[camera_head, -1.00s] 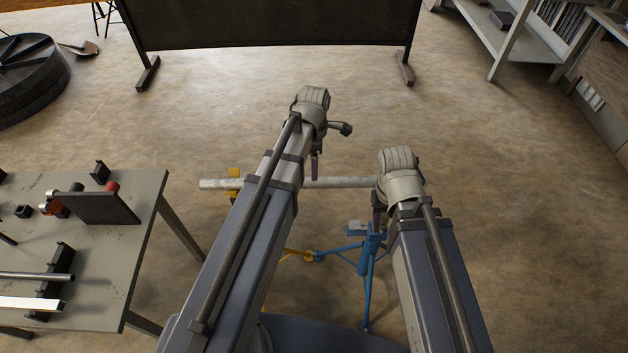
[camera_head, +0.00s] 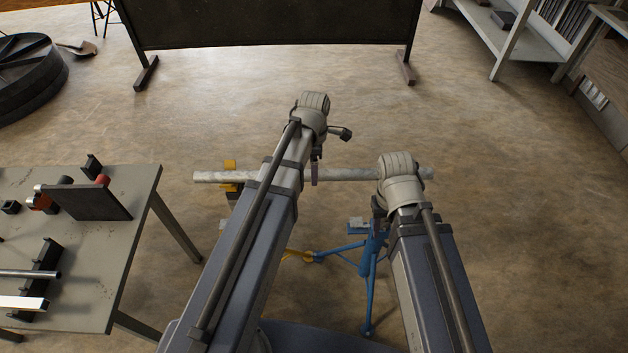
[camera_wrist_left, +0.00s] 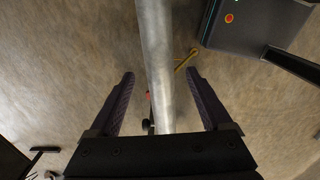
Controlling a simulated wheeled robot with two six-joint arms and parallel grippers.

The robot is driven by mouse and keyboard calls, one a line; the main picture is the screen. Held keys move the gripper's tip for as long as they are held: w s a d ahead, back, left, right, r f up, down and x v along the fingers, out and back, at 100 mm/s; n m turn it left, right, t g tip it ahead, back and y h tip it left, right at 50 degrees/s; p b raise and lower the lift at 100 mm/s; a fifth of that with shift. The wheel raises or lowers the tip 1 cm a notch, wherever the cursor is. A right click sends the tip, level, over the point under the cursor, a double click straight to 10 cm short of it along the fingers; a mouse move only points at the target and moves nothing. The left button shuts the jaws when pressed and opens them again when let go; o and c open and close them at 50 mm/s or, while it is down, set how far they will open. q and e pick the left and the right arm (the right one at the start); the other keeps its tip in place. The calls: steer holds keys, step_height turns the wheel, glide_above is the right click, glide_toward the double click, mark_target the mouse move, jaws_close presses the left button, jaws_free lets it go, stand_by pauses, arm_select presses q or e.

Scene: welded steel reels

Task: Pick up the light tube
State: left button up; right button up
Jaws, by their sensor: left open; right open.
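The light tube (camera_head: 345,175) is a long pale grey pipe lying crosswise in the head view, partly hidden by my arms. In the left wrist view the tube (camera_wrist_left: 156,60) runs lengthwise between the two dark fingers of my left gripper (camera_wrist_left: 160,75), which is open with a gap on each side. In the head view my left gripper (camera_head: 315,170) is over the tube's middle. My right gripper (camera_head: 378,207) is open near the tube's right part. Its fingers are mostly hidden, so I cannot tell whether they straddle the tube.
A yellow stand (camera_head: 230,187) is at the tube's left part and a blue tripod stand (camera_head: 372,248) is below its right part. A grey table (camera_head: 112,280) with racks and bars stands at left. A dark panel (camera_head: 270,22) stands at the back. Floor is clear at right.

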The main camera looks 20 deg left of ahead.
arm_select(q)
steer(key=shift+f+b, duration=0.4)
steer(key=shift+f, duration=0.5)
steer(key=shift+r, duration=0.1)
steer(key=shift+c, duration=0.3)
jaws_close()
